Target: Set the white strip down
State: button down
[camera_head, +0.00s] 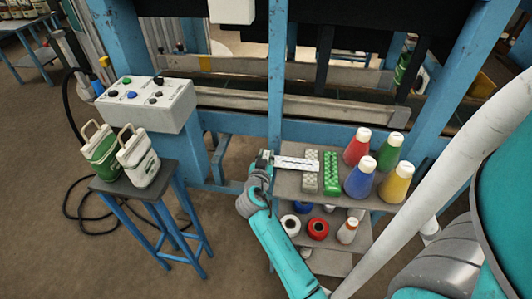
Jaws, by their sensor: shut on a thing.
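The white strip (297,163) reaches sideways from my gripper (268,161), which is shut on its left end. The strip is over the left part of the top shelf (289,184) of a small rack. I cannot tell whether it touches the shelf or is held just above it. Its right end is at, or overlaps in view, a grey-beige strip (310,177) on the shelf. A green strip (331,174) lies to the right of that one. My gripper's fingers are small and partly hidden.
Spools sit on the lower shelf. A blue post (277,80) rises behind.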

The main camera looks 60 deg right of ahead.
jog(key=shift+f, duration=0.25)
dwell(0.4)
jog(key=c, duration=0.9)
grip_release()
jog(key=shift+o, duration=0.2)
jog(key=v, duration=1.2)
jog(key=shift+f, duration=0.2)
